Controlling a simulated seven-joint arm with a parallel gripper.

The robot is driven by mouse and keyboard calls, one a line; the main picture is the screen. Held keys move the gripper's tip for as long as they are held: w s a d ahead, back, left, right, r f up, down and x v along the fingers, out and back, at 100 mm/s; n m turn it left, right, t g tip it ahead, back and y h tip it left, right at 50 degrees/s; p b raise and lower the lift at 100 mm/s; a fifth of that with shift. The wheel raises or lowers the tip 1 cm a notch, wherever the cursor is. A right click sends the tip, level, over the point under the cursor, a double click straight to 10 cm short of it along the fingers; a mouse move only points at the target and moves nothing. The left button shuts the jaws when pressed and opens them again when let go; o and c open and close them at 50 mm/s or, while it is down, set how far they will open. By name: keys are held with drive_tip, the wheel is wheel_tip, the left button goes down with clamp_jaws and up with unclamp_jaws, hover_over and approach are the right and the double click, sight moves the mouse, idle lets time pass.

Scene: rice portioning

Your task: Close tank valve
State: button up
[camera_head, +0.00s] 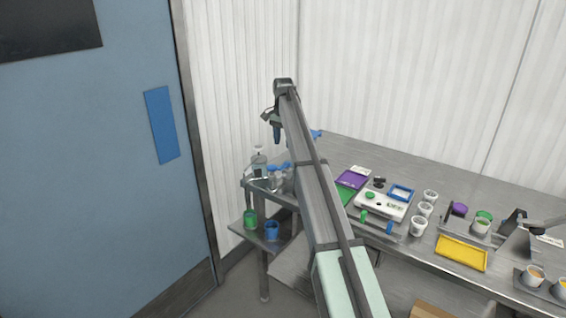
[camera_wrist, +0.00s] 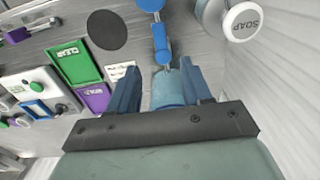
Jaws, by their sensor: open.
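A blue jointed piece, which looks like the tank's valve handle (camera_wrist: 161,42), shows at the top middle of the wrist view, beyond my fingertips. A pale blue round piece (camera_wrist: 168,88) shows between the fingers; I cannot tell whether it is part of the tank. My gripper (camera_wrist: 163,80) is open, with one blue finger on each side of that piece, and I see no clear contact. In the head view my gripper (camera_head: 277,132) points down at the raised arm's end, above the side stand. Blue parts (camera_head: 279,167) show on that stand, partly hidden by my arm.
A white-capped soap bottle (camera_wrist: 241,20) stands close on the right in the wrist view. A green tray (camera_wrist: 75,62), a purple tray (camera_wrist: 96,98) and a black disc (camera_wrist: 107,30) lie left. The steel table (camera_head: 340,150) holds a scale (camera_head: 382,205), cups and a yellow tray (camera_head: 461,254).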

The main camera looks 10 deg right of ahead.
sight(283, 166)
wheel_tip(283, 166, down, 10)
drive_tip(key=shift+r, duration=0.15)
idle(0.3)
drive_tip(key=shift+c, duration=0.4)
clamp_jaws()
